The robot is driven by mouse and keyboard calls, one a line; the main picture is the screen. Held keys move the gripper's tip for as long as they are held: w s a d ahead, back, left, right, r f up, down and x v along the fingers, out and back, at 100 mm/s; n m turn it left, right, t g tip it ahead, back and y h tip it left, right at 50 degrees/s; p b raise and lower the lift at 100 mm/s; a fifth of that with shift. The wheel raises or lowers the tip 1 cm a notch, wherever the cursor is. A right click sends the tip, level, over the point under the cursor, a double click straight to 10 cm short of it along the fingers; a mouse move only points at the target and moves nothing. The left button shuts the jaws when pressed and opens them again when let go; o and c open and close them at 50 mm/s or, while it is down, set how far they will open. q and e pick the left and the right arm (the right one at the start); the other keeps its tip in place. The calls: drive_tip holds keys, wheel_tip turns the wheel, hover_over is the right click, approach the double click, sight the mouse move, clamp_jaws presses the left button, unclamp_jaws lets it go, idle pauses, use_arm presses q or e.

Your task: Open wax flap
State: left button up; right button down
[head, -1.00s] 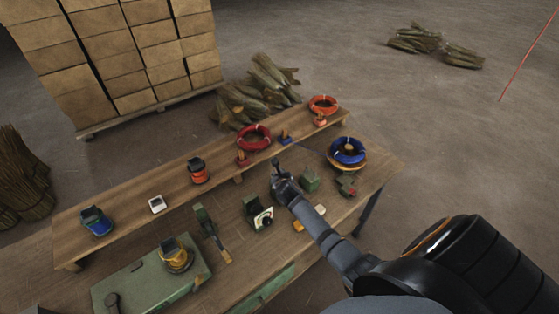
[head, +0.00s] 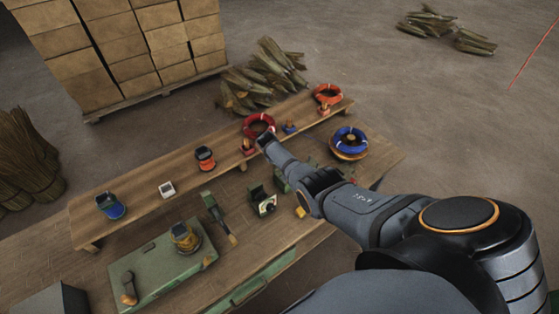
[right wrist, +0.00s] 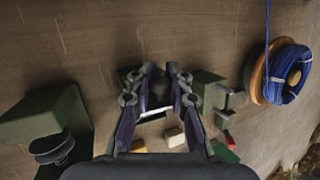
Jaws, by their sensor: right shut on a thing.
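My right arm comes in from the right in the head view, its gripper (head: 264,139) in front of the red coil. In the right wrist view its fingers (right wrist: 161,70) are drawn close together over the bench. The thing between them is too dark to make out. A dark green thing (head: 282,180) shows just left of my arm; a dark shape lies behind the fingertips in the wrist view. A green box (right wrist: 208,88) stands right of the fingers. I cannot tell which part is the wax flap. My left gripper is out of view.
A green device with a white dial (head: 264,206) stands left of my arm. A blue coil (head: 350,141) sits on a wooden spool at the right. A red coil (head: 258,123) and an orange coil (head: 328,93) lie on the rear shelf.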

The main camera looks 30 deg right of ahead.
drive_tip(key=shift+w, duration=0.15)
idle(0.4)
drive_tip(key=c, duration=1.3)
unclamp_jaws()
drive_tip(key=shift+a+r, duration=0.1)
drive_tip(key=shift+o, duration=0.2)
drive_tip(key=shift+s, duration=0.2)
